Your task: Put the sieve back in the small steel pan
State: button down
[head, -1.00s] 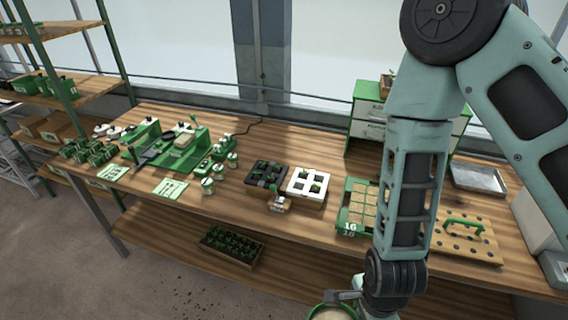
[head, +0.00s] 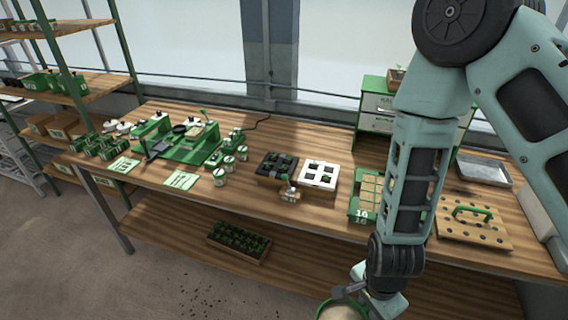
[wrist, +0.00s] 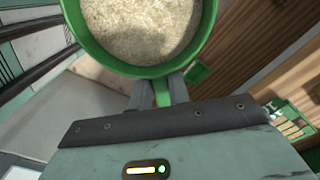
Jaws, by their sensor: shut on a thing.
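The sieve (wrist: 143,28) is a round, green-rimmed vessel with pale grainy stuff in it. My gripper (wrist: 160,92) is shut on its short green handle. In the head view, the sieve (head: 341,311) is at the bottom edge, partly cut off, held by my gripper (head: 358,290) in front of the bench.
The wooden bench (head: 310,225) runs across the view. A board with a green handle (head: 472,216) lies in front of the pan. A numbered green tray (head: 361,209) is partly hidden by my arm. A small drawer cabinet (head: 377,118) stands behind.

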jog(key=w+d+f+n+b, duration=1)
jog(key=w+d+n+b, duration=0.2)
jog(key=w+d, duration=0.1)
jog(key=shift+w+d, duration=0.4)
jog(key=shift+d, duration=0.5)
